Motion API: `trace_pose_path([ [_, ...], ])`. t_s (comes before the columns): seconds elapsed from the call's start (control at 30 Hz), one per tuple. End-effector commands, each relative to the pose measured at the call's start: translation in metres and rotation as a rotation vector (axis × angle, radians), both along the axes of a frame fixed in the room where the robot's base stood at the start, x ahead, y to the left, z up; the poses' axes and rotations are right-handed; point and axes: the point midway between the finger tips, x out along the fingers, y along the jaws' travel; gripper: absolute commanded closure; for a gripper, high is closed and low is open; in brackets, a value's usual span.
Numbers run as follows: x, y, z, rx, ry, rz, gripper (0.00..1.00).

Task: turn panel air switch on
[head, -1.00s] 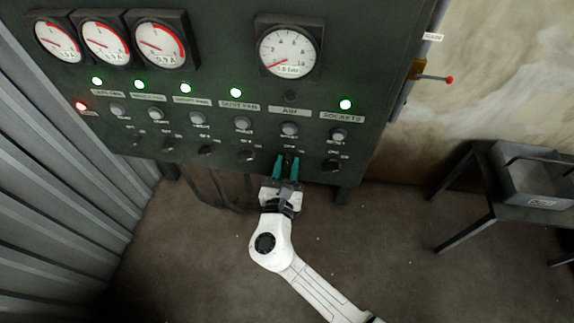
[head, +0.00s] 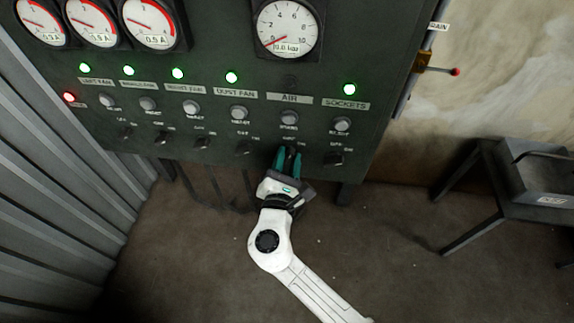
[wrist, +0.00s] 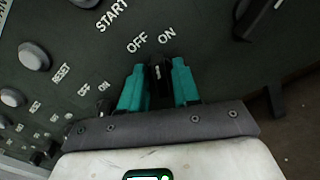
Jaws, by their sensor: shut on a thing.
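The dark green control panel (head: 220,60) fills the upper part of the head view. Its AIR column has an AIR label (head: 289,97), an unlit lamp (head: 290,82) above it and a round grey START button (head: 289,118) below. My gripper (head: 290,160) is at the bottom of that column, its teal fingers shut on the black air switch knob. In the wrist view the knob (wrist: 159,78) shows between the fingers, its white mark near upright, below the OFF and ON labels. The air gauge (head: 287,28) reads about 0.
Neighbouring knobs stand close by: the sockets knob (head: 334,160) to the right and the dust fan knob (head: 244,148) to the left. Green lamps glow over the other columns. A metal table (head: 520,180) stands at the right. Corrugated wall (head: 50,190) is on the left.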

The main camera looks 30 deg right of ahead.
Motion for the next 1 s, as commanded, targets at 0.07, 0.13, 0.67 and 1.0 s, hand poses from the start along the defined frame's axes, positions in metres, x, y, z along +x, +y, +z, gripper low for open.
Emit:
trace_pose_path([
  [0.07, -0.0007, -0.0001, -0.0059, 0.059, -0.043, 0.000, 0.99],
  [0.13, -0.0008, -0.0003, -0.0061, 0.112, -0.082, 0.000, 0.99],
  [0.67, -0.0015, -0.0009, -0.0048, 0.409, -0.296, 0.001, 0.99],
  [1.0, -0.0016, -0.0014, -0.0032, 0.467, -0.337, -0.001, 0.99],
])
